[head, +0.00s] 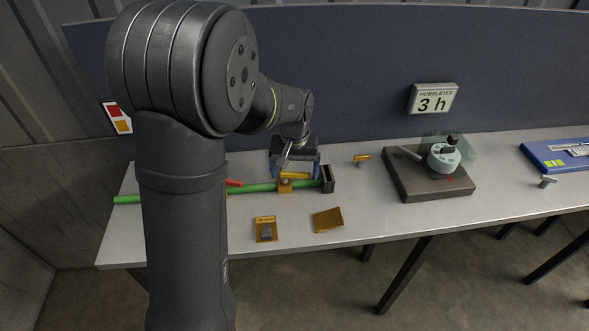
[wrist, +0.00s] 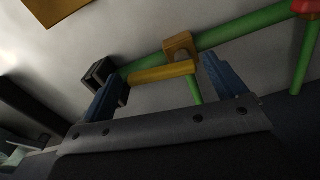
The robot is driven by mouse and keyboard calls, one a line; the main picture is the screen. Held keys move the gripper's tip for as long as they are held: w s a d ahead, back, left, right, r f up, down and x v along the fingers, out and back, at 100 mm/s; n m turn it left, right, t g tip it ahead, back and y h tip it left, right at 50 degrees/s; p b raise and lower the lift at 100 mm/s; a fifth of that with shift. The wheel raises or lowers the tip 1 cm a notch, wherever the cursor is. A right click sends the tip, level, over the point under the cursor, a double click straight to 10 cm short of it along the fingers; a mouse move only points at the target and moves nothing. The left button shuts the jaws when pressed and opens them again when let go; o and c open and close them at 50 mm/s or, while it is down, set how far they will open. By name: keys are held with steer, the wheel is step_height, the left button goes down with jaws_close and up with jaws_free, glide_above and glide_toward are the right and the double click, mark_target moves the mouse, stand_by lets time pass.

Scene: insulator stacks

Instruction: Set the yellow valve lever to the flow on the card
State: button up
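The yellow valve lever (head: 294,175) sits at an orange valve body (head: 285,187) on a green pipe (head: 258,187). It lies roughly along the pipe, at a slight angle in the wrist view. My gripper (head: 294,163) is above the lever. In the wrist view its two blue fingers are wide apart, with the yellow lever (wrist: 162,73) between them; whether either finger touches it I cannot tell. An orange card with a small grey block (head: 265,229) and a plain orange card (head: 327,218) lie near the table's front. No flow marking is readable.
A red lever (head: 234,183) is farther left on the pipe, and a black end block (head: 327,179) closes its right end. A small yellow-topped piece (head: 361,159) stands behind.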

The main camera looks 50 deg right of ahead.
mark_target(295, 174)
steer(key=shift+o, duration=0.3)
step_height(295, 174, up, 17)
steer(key=shift+r, duration=0.2)
stand_by(0.8)
step_height(295, 174, down, 18)
steer(key=shift+r, duration=0.2)
stand_by(0.3)
steer(key=shift+r, duration=0.1)
